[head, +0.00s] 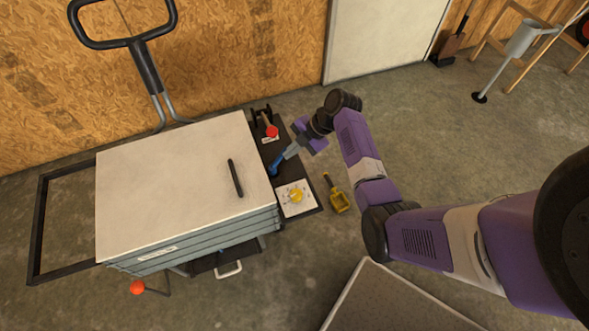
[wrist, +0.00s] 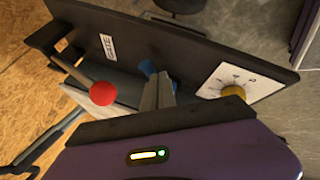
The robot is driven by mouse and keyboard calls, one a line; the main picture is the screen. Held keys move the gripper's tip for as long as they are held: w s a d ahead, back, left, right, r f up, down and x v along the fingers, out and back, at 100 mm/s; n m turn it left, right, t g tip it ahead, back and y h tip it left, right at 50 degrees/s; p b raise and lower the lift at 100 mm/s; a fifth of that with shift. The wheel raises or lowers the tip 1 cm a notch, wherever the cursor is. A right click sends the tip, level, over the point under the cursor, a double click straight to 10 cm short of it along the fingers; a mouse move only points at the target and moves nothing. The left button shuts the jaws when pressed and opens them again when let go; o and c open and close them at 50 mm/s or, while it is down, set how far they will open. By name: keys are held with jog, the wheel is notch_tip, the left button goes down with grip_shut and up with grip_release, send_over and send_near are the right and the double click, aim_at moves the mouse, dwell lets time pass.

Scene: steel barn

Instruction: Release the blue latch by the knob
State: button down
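The blue latch (head: 275,167) is on the dark panel (head: 316,206) along the right side of the grey cabinet. In the wrist view a bit of the blue latch (wrist: 147,67) shows at the fingertips; the fingers hide most of it, including its knob. My gripper (head: 289,152) reaches down to the latch from the upper right. In the wrist view its grey fingers (wrist: 159,88) are close together, with blue at their tips, and look shut on the latch.
On the panel, a red-knobbed lever (head: 271,131) stands above the latch, and a yellow dial (head: 296,195) on a white plate below it. A yellow scoop (head: 338,200) lies on the floor to the right. A black bar (head: 235,178) is on the cabinet's white top (head: 170,185).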

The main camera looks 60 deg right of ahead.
jog(key=shift+w+d+f+b, duration=0.1)
jog(key=shift+w+d+b, duration=0.05)
jog(key=shift+w+b, duration=0.6)
jog(key=shift+w+d+f+b, duration=0.1)
jog(key=shift+w+b, duration=0.5)
jog(key=shift+w, duration=0.1)
jog(key=shift+w+a+r+b, duration=0.15)
jog(key=shift+w+b, duration=0.25)
jog(key=shift+w, duration=0.2)
jog(key=shift+w+a+b, duration=0.15)
jog(key=shift+w+b, duration=0.25)
jog(key=shift+w, duration=0.3)
jog(key=shift+r, duration=0.1)
